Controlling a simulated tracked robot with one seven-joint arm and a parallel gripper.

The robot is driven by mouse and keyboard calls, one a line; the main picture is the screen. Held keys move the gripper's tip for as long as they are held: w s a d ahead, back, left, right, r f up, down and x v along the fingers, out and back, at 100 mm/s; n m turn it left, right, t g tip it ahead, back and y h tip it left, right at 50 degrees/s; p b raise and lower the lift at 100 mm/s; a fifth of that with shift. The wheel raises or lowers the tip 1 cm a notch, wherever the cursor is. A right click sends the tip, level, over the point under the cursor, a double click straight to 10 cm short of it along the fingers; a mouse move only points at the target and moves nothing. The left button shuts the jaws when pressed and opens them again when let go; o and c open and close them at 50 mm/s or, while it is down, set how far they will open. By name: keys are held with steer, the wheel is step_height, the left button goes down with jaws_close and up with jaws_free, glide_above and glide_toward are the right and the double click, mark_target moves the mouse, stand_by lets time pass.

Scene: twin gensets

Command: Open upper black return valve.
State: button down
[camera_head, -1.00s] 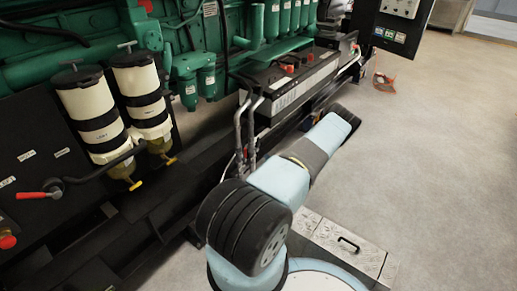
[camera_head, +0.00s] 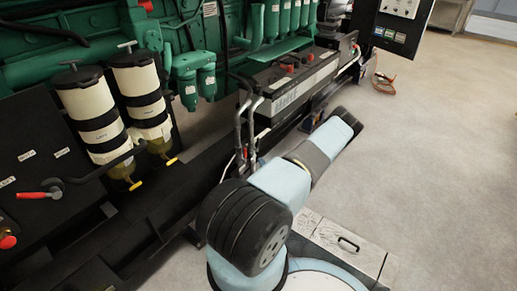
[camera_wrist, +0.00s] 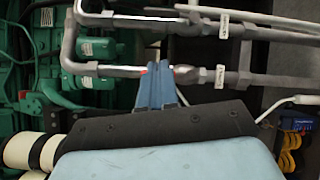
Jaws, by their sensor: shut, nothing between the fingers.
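In the wrist view my gripper (camera_wrist: 155,72) points up the picture, its two blue fingers together with nothing between them. The fingertips are at a grey lower pipe (camera_wrist: 110,71), overlapping it. Small bits of red show beside the tips; I cannot tell whether they belong to a valve handle. Right of the tips is a lower pipe fitting (camera_wrist: 188,76) with a white tag (camera_wrist: 220,76). An upper pipe fitting (camera_wrist: 185,24) with another tag (camera_wrist: 223,25) lies above. I cannot tell which is the upper black return valve. In the head view my gripper is hidden.
Green engine parts (camera_head: 60,70) and two cream filters (camera_head: 90,105) stand at the left. A red-handled lever (camera_head: 40,194) is on the black panel there. A battery (camera_head: 300,82) sits behind my arm. The floor (camera_head: 440,150) at the right is clear.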

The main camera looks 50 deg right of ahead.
steer(key=m, duration=0.3)
glide_toward(258, 143)
steer(key=w+a, duration=0.2)
steer(key=w, duration=0.3)
steer(key=shift+w+d+f, duration=0.1)
steer(key=shift+w+d, duration=0.1)
steer(key=shift+d, duration=0.55)
steer(key=shift+w+d+r, duration=0.1)
steer(key=shift+w+d, duration=0.15)
steer(key=shift+d, duration=0.55)
steer(key=shift+w+d+f, duration=0.1)
steer(key=shift+w+d, duration=0.1)
steer(key=shift+d, duration=0.55)
steer(key=shift+w+d, duration=0.15)
steer(key=shift+d, duration=0.35)
